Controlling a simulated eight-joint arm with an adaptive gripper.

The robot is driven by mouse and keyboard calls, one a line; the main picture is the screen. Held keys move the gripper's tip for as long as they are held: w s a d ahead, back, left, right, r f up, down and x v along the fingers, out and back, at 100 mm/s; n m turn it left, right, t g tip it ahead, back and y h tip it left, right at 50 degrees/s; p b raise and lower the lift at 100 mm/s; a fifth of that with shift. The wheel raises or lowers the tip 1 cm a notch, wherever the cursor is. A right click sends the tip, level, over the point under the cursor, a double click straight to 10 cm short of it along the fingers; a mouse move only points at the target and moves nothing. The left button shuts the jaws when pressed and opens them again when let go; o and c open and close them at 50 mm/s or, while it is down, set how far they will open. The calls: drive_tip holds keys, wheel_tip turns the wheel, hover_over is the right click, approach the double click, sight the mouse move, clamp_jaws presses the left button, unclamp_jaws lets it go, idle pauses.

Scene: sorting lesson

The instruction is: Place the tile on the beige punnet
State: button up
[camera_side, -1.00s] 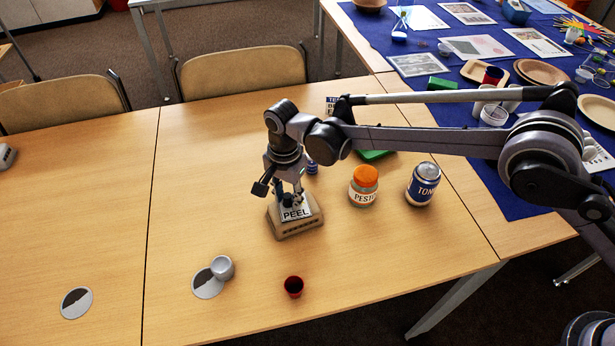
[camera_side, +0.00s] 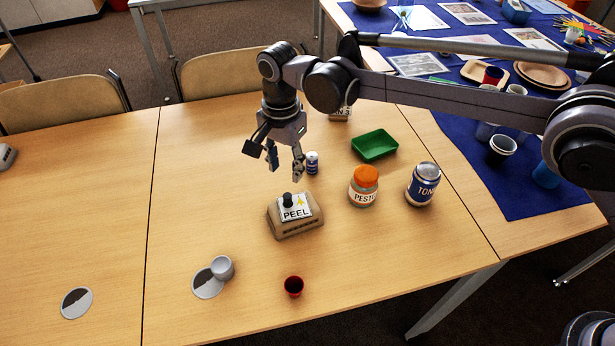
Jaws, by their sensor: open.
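The white tile (camera_side: 297,213), marked PEEL with a dark knob and a small yellow mark, lies on top of the beige punnet (camera_side: 291,230) in the side view. My gripper (camera_side: 286,170) is open and empty. It hangs above and slightly behind the tile, apart from it, fingers pointing down.
Right of the punnet stand a pesto jar (camera_side: 363,188) with an orange lid and a blue can (camera_side: 422,185). Behind are a green tray (camera_side: 375,145) and a small blue can (camera_side: 312,163). In front are a red cup (camera_side: 293,286) and a grey cup (camera_side: 222,267).

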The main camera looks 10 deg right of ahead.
drive_tip(key=s+d+r+n+t+y, duration=0.1)
drive_tip(key=d+r+n, duration=0.1)
drive_tip(key=d+r, duration=0.65)
drive_tip(key=s+d+r+n+t, duration=0.15)
drive_tip(key=d+r, duration=0.45)
drive_tip(key=d, duration=0.6)
drive_tip(key=s+d+f+n+t, duration=0.2)
drive_tip(key=s+d, duration=0.6)
drive_tip(key=d, duration=0.1)
drive_tip(key=s+d+f+n+t+h, duration=0.1)
drive_tip(key=s+d+f+n+t, duration=0.1)
drive_tip(key=s+d, duration=0.7)
drive_tip(key=shift+s+d+f+n+t, duration=0.15)
drive_tip(key=shift+d+f+n+t, duration=0.2)
drive_tip(key=shift+d+f+n, duration=0.35)
